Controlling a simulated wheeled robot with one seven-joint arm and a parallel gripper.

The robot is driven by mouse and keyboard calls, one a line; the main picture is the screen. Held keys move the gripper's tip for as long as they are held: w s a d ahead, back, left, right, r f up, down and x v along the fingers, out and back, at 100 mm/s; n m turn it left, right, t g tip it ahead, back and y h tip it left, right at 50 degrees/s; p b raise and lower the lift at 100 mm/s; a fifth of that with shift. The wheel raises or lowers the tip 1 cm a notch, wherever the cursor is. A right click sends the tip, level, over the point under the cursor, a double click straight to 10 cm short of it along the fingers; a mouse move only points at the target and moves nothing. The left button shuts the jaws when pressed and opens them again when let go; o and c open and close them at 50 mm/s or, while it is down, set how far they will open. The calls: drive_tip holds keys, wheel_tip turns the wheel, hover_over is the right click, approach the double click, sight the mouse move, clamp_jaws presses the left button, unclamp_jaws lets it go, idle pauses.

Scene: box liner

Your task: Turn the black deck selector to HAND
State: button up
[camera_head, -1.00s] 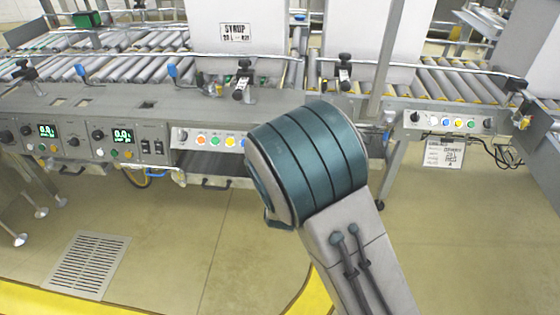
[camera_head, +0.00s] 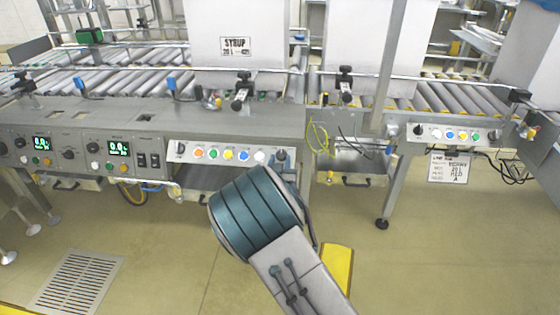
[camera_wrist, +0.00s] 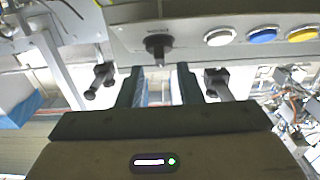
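A black selector knob (camera_head: 281,155) is at the right end of the middle button panel in the head view, just beyond my wrist. In the wrist view a black selector (camera_wrist: 158,45) with a short handle sits on the grey panel, with a small label above it that I cannot read. Its handle points toward the bottom of the picture. My gripper (camera_wrist: 158,80) is open and empty, with its two dark fingers apart. The selector appears just beyond the fingertips, roughly in line with the gap. Contact is not visible. My arm hides the gripper in the head view.
White, blue (camera_wrist: 262,35) and yellow buttons sit right of the selector in the wrist view. Another black knob (camera_head: 180,148) is at the panel's left end. A second button panel (camera_head: 455,134) stands to the right. Loose wires (camera_head: 322,138) hang beside the middle panel.

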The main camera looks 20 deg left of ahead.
sight(281, 155)
drive_tip(key=shift+x, duration=1.1)
clamp_jaws()
